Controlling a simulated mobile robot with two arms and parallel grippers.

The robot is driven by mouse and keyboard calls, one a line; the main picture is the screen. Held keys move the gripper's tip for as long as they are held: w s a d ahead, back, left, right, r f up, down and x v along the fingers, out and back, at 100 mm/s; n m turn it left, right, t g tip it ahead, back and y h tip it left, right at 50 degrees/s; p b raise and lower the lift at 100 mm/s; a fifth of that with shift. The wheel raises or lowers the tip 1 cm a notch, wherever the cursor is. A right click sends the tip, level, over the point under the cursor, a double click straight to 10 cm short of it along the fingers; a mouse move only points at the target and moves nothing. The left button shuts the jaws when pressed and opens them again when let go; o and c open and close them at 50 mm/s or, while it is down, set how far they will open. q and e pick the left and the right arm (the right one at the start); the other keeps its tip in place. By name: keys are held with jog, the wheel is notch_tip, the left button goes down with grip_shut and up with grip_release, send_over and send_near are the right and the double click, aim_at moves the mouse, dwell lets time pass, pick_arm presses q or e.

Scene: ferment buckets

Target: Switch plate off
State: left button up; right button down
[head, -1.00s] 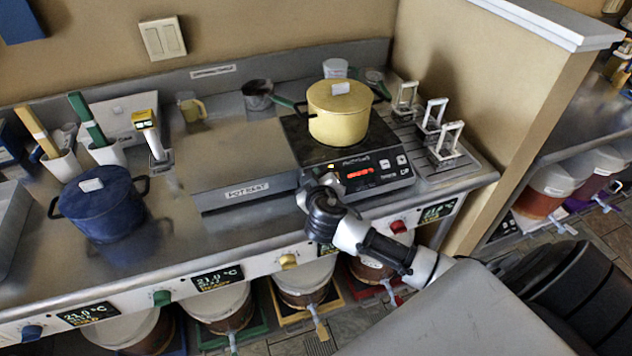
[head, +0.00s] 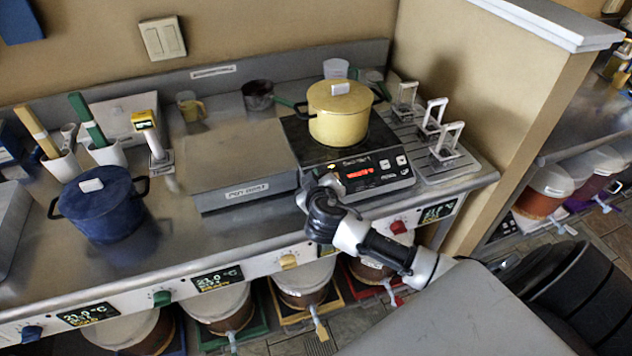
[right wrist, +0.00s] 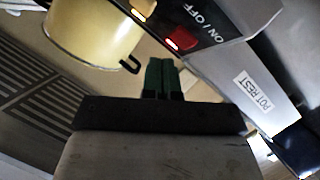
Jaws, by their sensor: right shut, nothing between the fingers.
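The hot plate (head: 366,172) is a black unit with a lit red display and buttons on its front panel. A yellow pot (head: 338,118) with a lid stands on it. My right gripper (head: 326,184) is at the left part of the plate's front panel; in the head view I cannot tell whether it touches. In the right wrist view its green fingertips (right wrist: 161,66) are shut together and empty, close to the panel's ON/OFF label (right wrist: 202,22) and a lit red light (right wrist: 173,44). My left gripper is not in view.
A grey pot rest (head: 240,165) lies left of the plate, with a blue pot (head: 100,203) further left. Metal-framed holders (head: 446,140) stand on the drain grille at the right. A partition wall (head: 500,90) closes the right side.

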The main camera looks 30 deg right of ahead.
jog(key=shift+f, duration=0.1)
dwell(0.5)
jog(key=shift+w+f+b, duration=0.2)
jog(key=shift+f+b, duration=0.1)
jog(key=shift+b, duration=0.15)
jog(key=shift+w+d+f+b, duration=0.1)
jog(key=shift+w+f+b, duration=0.1)
jog(key=shift+f+b, duration=0.2)
dwell(0.5)
jog(key=shift+r, duration=0.1)
jog(key=shift+s+r+p, duration=0.45)
jog(key=shift+r+p, duration=0.25)
jog(key=shift+p, duration=0.1)
jog(key=shift+r, duration=0.1)
jog(key=shift+s+r+p, duration=0.1)
jog(key=shift+r+p, duration=0.25)
jog(key=shift+p, duration=0.1)
jog(key=s+r+p, duration=0.1)
jog(key=r+p, duration=0.1)
jog(key=r, duration=0.1)
jog(key=s+r+p, duration=0.1)
jog(key=p, duration=0.1)
jog(key=shift+s+a+r, duration=0.2)
jog(key=shift+s+a, duration=0.1)
jog(key=shift+a, duration=0.1)
